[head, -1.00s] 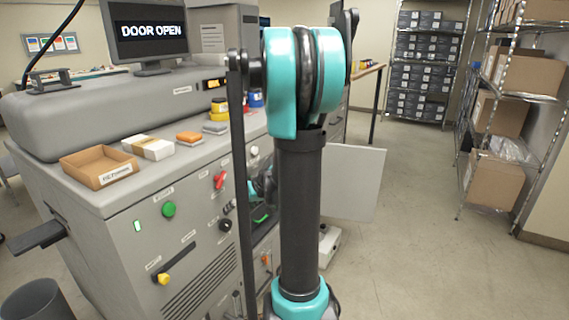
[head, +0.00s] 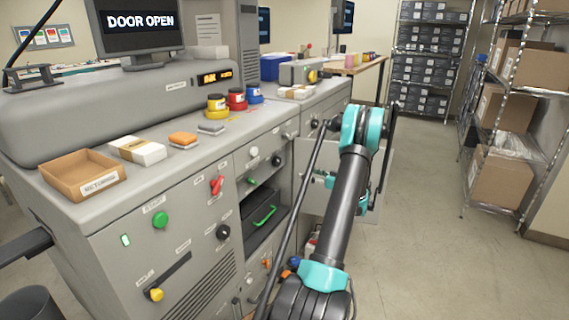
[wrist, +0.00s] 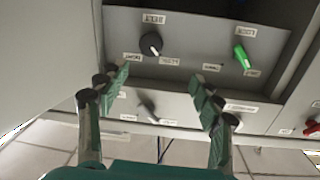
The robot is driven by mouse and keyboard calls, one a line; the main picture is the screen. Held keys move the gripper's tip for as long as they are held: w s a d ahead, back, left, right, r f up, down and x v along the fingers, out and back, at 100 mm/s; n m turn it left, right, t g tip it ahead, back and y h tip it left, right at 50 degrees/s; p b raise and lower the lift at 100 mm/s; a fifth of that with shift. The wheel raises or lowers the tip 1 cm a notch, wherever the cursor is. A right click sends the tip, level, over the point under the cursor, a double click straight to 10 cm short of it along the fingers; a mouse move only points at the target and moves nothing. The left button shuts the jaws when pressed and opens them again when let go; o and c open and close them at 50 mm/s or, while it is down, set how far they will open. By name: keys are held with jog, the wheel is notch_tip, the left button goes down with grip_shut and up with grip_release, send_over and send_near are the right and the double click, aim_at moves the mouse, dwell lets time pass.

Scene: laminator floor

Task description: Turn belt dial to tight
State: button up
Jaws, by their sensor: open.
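The belt dial (wrist: 150,43) is a round black knob with a white pointer mark, on a grey panel under a label that seems to read BELT. Its mark is toward the lower right, between two small labels too blurred to read surely. My gripper (wrist: 160,86) is open and empty, its teal padded fingers spread left and right below the dial in the wrist view, apart from it. In the head view my arm hides most of the gripper, and I cannot pick out the belt dial surely.
A green lock lever (wrist: 242,57) sits right of the dial. A red handle (wrist: 312,127) is at the far right. In the head view, an open door panel (head: 378,165) stands beside the arm. The grey machine (head: 110,210) fills the left; floor (head: 425,230) is clear at right.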

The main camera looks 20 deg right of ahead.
aim_at(279, 163)
jog(key=x, duration=0.5)
jog(key=d+x, duration=0.1)
jog(key=x, duration=0.4)
jog(key=w+x, duration=0.1)
jog(key=x, duration=0.5)
jog(key=shift+w+d+r, duration=0.1)
jog(key=shift+d, duration=0.15)
jog(key=c, duration=1.2)
